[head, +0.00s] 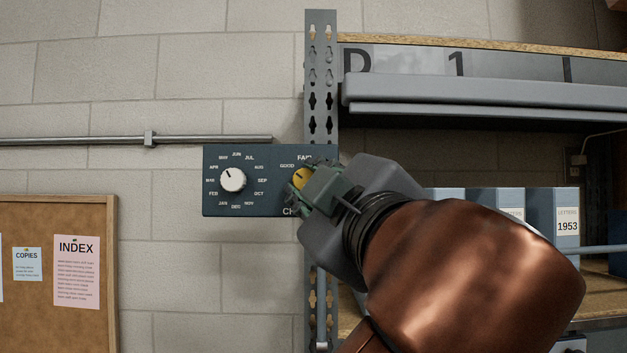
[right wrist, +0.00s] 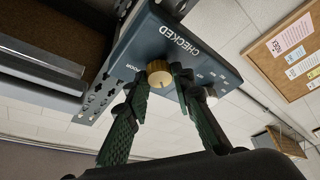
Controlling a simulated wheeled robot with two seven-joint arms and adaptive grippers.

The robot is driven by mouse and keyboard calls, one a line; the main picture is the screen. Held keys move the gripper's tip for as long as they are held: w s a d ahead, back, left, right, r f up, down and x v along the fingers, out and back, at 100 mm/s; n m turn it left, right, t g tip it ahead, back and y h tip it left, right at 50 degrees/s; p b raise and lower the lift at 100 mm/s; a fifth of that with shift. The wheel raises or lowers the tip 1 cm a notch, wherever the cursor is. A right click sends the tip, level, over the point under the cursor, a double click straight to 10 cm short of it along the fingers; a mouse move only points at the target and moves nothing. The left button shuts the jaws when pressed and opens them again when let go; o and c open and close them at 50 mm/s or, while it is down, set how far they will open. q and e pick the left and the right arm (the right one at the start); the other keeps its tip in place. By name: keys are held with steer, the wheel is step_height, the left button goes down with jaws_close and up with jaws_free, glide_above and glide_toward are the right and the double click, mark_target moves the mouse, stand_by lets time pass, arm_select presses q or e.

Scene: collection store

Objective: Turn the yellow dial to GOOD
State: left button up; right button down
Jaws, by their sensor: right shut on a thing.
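The yellow dial (head: 299,176) is on the right part of a dark blue panel (head: 214,206) fixed by a shelf upright. Its dark mark appears to point up and left, toward the word GOOD; FAIR stands above, partly covered. My right gripper (head: 306,184) is shut on the yellow dial and hides its right side in the head view. In the right wrist view the green fingers stand on both sides of the yellow dial (right wrist: 159,73). My left gripper is in neither view.
A white month dial (head: 232,180) sits left on the same panel. A perforated metal upright (head: 320,80) runs behind my gripper. Shelving with boxes (head: 567,213) is at the right. A cork board (head: 80,211) hangs at the lower left, under a wall pipe (head: 80,140).

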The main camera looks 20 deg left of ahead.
stand_by(0.4)
steer(key=c, duration=1.7)
jaws_free()
steer(key=v, duration=1.2)
steer(key=shift+d, duration=0.1)
